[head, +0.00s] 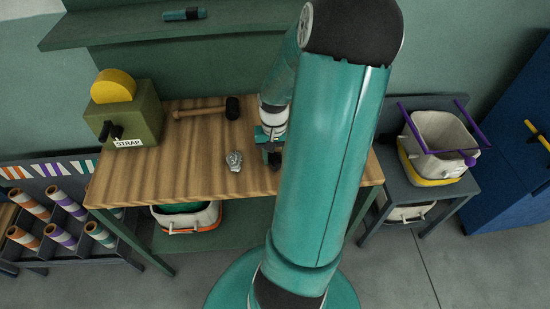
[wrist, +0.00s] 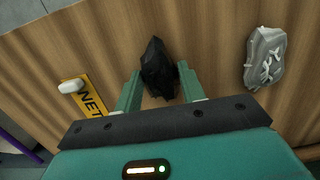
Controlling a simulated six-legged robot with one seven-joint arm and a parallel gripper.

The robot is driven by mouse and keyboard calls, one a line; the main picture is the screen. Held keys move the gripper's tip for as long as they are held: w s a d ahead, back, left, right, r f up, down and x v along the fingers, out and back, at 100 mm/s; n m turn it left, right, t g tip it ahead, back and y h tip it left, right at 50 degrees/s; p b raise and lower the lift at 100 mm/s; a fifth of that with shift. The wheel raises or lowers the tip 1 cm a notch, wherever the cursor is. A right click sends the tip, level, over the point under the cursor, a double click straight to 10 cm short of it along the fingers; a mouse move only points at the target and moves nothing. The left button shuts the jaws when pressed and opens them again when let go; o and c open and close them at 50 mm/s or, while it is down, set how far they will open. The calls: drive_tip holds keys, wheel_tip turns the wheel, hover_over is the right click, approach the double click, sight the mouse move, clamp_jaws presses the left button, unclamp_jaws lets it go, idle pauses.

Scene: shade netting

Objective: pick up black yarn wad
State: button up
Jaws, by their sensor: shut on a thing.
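The black yarn wad (wrist: 155,62) is a dark, lumpy, faceted piece between the two teal fingers of my gripper (wrist: 160,84) in the wrist view. The fingers are shut on it, and part of the wad sticks out past the fingertips. In the head view my gripper (head: 270,140) is over the right part of the wooden bench (head: 190,180), with a small dark bit of the wad (head: 274,158) below it. My arm hides much of that area. I cannot tell whether the wad touches the bench top.
A grey tied bundle (wrist: 264,58) lies right of my gripper in the wrist view, a yellow NET label (wrist: 92,98) left. A pale bin (head: 440,140) is on the right stand.

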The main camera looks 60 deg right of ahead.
sight(275, 157)
drive_tip(key=shift+r, duration=0.15)
drive_tip(key=shift+r, duration=0.3)
wheel_tip(275, 157, up, 2)
drive_tip(key=shift+r, duration=0.1)
drive_tip(key=s+a+r, duration=0.1)
drive_tip(key=s+r, duration=0.9)
drive_tip(key=s, duration=0.4)
drive_tip(key=shift+a, duration=0.25)
